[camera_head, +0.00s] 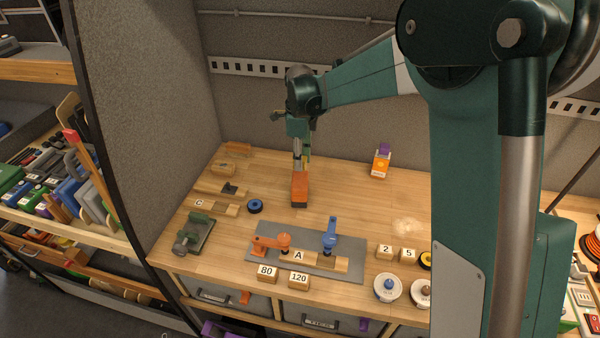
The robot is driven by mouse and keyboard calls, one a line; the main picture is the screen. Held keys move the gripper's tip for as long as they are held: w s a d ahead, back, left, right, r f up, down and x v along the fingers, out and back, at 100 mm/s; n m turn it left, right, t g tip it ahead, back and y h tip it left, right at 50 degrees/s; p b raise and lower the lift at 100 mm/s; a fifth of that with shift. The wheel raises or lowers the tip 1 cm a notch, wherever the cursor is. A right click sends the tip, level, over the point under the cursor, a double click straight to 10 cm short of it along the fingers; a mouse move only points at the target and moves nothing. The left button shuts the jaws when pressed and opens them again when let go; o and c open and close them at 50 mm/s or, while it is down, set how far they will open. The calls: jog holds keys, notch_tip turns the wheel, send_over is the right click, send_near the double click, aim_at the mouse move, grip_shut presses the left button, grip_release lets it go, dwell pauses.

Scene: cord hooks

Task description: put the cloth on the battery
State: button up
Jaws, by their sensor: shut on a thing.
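My gripper (299,163) points down over the back middle of the wooden table, with its fingers at the top of an upright orange block-like thing (300,188). It is shut on this orange thing, whose lower end is close to the tabletop; I cannot tell whether it touches. An orange box-shaped thing with a white label (379,168) and a purple top (384,149) stands to the right, apart from my gripper. I cannot make out for sure which of these is the cloth and which the battery.
A grey mat (342,268) at the front holds orange and blue clamps. A green vise (194,234) is at left, a blue ring (254,206) nearer the middle. Numbered blocks (384,252) and round knobs (387,288) are at front right.

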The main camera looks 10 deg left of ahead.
aim_at(300, 179)
jog(key=shift+f, duration=1.05)
jog(key=shift+f, duration=1.85)
jog(key=shift+f, duration=0.15)
jog(key=o, duration=0.9)
notch_tip(300, 179, up, 12)
jog(key=shift+r, duration=0.2)
